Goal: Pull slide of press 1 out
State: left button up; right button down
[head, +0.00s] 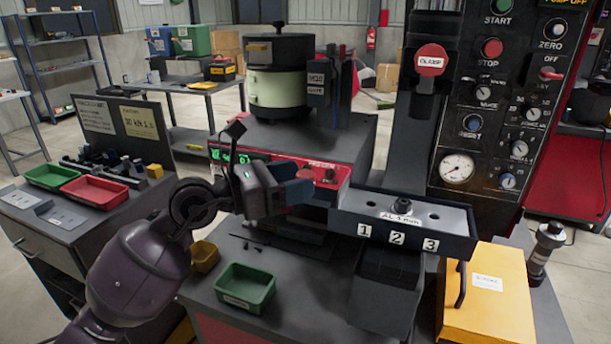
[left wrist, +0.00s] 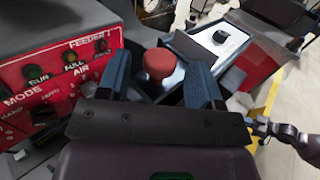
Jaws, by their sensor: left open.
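The slide of press 1 (head: 400,235) is a long dark tray with a light plate marked AL 1 mm and the numbers 1, 2 and 3 on its side. It stretches right from the red feeder front, and also shows in the left wrist view (left wrist: 195,52). My left gripper (head: 305,191) is open at its left end. In the left wrist view a round red knob (left wrist: 159,64) stands between the blue fingers, with no clear contact.
The red feeder panel (left wrist: 55,85) is close beside the gripper. The press control panel (head: 500,110) stands behind the slide. A yellow box (head: 485,305) is at front right. A green bin (head: 245,288) and yellow bin (head: 204,257) sit on the table at front left.

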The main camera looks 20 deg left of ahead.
pick_arm(q)
jog(key=shift+x, duration=0.9)
jog(key=shift+w+d, duration=0.2)
pick_arm(e)
jog(key=shift+w+d+r, duration=0.1)
jog(key=shift+w+r, duration=0.2)
jog(key=shift+w, duration=0.05)
